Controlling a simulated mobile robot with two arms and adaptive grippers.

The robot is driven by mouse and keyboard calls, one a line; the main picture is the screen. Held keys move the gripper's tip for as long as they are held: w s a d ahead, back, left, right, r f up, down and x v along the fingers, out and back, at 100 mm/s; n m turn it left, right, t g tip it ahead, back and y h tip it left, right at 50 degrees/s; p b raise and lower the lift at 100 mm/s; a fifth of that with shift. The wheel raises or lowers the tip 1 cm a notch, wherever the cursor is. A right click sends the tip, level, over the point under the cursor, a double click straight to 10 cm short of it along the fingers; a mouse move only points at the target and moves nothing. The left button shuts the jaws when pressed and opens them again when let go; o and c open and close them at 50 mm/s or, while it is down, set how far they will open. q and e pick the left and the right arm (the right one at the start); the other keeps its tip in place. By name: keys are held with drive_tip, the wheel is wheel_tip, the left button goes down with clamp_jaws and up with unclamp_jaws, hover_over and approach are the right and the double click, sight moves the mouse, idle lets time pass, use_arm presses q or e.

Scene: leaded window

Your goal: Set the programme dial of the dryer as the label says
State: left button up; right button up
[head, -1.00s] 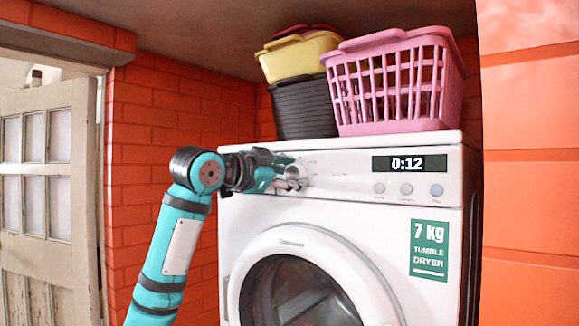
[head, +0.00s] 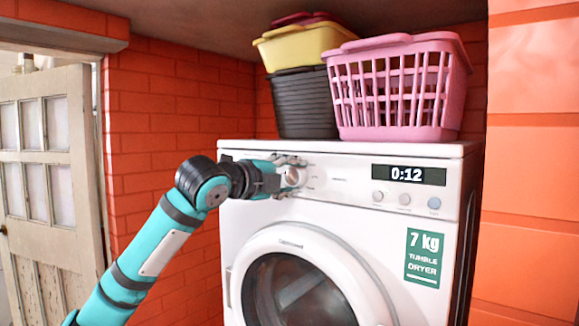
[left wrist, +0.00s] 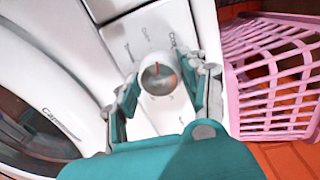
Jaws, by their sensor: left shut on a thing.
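The white tumble dryer (head: 350,200) stands against the brick wall, with its control panel along the top front. The programme dial (left wrist: 158,75) is a round knob with a short red mark, seen between my fingers in the left wrist view; in the head view the dial (head: 293,176) is partly covered by the fingers. Printed words surround it, too small and blurred to read fully. My left gripper (left wrist: 162,92) is shut on the dial, one finger on each side; it also shows in the head view (head: 288,177). My right gripper is in no view.
A pink basket (head: 397,133) and a dark crate (head: 303,105) with a yellow basket (head: 300,46) on it stand on the dryer top. The panel has a display (head: 408,175) reading 0:12 and three buttons. A green label (head: 424,256) reads 7 kg tumble dryer.

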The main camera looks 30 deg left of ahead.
use_arm(q)
drive_tip(key=m, duration=0.2)
drive_tip(key=shift+f+m, duration=0.1)
drive_tip(key=shift+m, duration=0.2)
drive_tip(key=shift+m+y, duration=0.3)
drive_tip(key=shift+m, duration=1.1)
drive_tip(key=shift+d, duration=0.1)
drive_tip(key=o, duration=1.2)
drive_tip(key=s, duration=1.2)
drive_tip(key=shift+a+r, duration=0.2)
drive_tip(key=shift+r, duration=0.1)
